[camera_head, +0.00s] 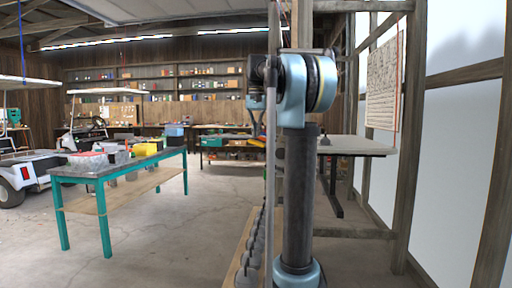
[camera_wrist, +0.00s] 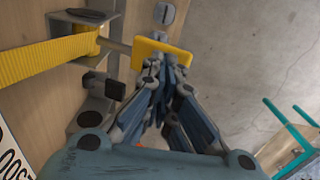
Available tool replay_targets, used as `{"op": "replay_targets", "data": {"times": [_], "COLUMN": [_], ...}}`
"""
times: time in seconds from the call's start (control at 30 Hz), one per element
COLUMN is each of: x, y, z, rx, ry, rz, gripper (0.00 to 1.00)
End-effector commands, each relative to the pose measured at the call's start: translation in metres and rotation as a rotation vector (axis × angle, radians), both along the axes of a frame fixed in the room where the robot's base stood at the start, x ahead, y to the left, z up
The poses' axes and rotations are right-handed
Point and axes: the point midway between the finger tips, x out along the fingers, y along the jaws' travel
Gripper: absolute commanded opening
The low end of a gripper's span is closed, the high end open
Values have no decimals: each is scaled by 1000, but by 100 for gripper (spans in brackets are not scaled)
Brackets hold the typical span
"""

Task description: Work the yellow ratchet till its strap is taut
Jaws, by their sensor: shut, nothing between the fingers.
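In the wrist view, the yellow strap (camera_wrist: 38,52) runs in from the left to a grey bracket (camera_wrist: 83,16) on a wooden board. A short shaft (camera_wrist: 116,46) reaches from there toward a yellow handle plate (camera_wrist: 150,47). The strap looks flat over its visible part; its far end is out of view, so I cannot tell how taut it is. My gripper (camera_wrist: 166,66) is shut and empty, with its fingertips right at the yellow plate's lower edge. I cannot tell whether they touch it. In the head view, the ratchet is not clearly visible.
In the head view, a teal-legged table (camera_head: 82,171) with boxes stands left, before a white cart (camera_head: 38,172). A light-topped bench (camera_head: 358,146) is at right, near wooden posts (camera_head: 406,140). A thin upright panel edge blocks part of the middle. Concrete floor (camera_head: 190,225) is clear left of centre.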

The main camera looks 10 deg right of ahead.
Motion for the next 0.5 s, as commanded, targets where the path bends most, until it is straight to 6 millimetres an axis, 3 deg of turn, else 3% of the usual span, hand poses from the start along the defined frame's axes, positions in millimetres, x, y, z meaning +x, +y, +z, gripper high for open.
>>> {"op": "replay_targets", "data": {"times": [0.27, 0.5], "x": [0, 0], "y": [0, 0], "z": [1, 22], "rx": [0, 0], "ry": [0, 0], "rz": [0, 0], "gripper": [0, 0]}}
